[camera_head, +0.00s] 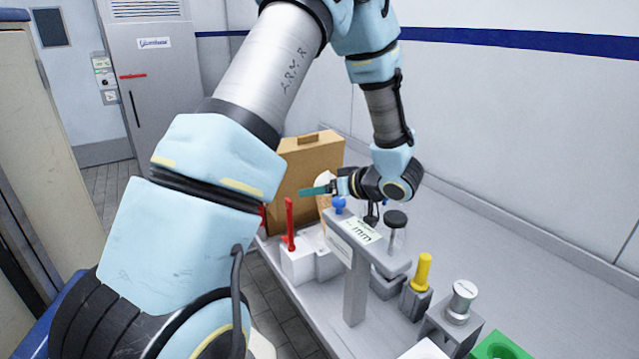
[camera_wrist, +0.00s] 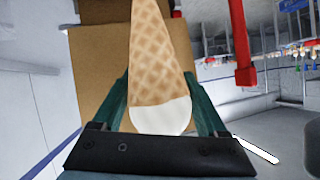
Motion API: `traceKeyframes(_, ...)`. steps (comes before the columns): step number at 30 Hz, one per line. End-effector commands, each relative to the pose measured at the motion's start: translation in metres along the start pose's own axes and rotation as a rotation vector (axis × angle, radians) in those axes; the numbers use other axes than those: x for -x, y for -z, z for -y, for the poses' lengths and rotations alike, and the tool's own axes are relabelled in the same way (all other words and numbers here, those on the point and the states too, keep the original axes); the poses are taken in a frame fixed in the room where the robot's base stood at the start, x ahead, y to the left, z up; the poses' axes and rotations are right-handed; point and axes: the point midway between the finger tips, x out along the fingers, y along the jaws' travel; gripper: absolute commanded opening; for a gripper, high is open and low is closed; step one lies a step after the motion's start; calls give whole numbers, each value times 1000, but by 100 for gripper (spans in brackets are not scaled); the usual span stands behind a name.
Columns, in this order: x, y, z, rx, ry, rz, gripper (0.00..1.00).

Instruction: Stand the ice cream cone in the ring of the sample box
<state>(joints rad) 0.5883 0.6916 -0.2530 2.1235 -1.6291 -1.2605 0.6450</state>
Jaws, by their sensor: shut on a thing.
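The ice cream cone, a tan waffle cone with a white top, is held between the teal fingers of my gripper (camera_head: 315,191). In the wrist view the cone (camera_wrist: 160,60) fills the middle, its white end nearest the palm and its narrow end running out of frame. My gripper is in front of a brown box (camera_head: 299,180), which also shows behind the cone in the wrist view (camera_wrist: 95,75). I cannot make out a ring or tell which box is the sample box.
A red handle (camera_head: 290,222) stands on a white block (camera_head: 297,262) below my gripper. A grey stand (camera_head: 355,285), a yellow-handled piece (camera_head: 422,272), a metal cylinder (camera_head: 461,300) and a green block (camera_head: 498,348) line the bench toward the front right. The bench by the wall is clear.

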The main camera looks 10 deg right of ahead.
Motion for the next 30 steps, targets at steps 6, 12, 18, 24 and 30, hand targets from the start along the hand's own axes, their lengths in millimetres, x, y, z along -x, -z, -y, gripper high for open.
traceKeyframes(6,-10,-20,-6,-1,-1,0,44)
traceKeyframes(12,-16,-31,-9,-1,-1,0,44)
traceKeyframes(18,-19,-35,-10,0,0,-1,44)
traceKeyframes(24,-19,-35,-10,0,0,-1,44)
traceKeyframes(30,-19,-36,-10,0,0,0,44)
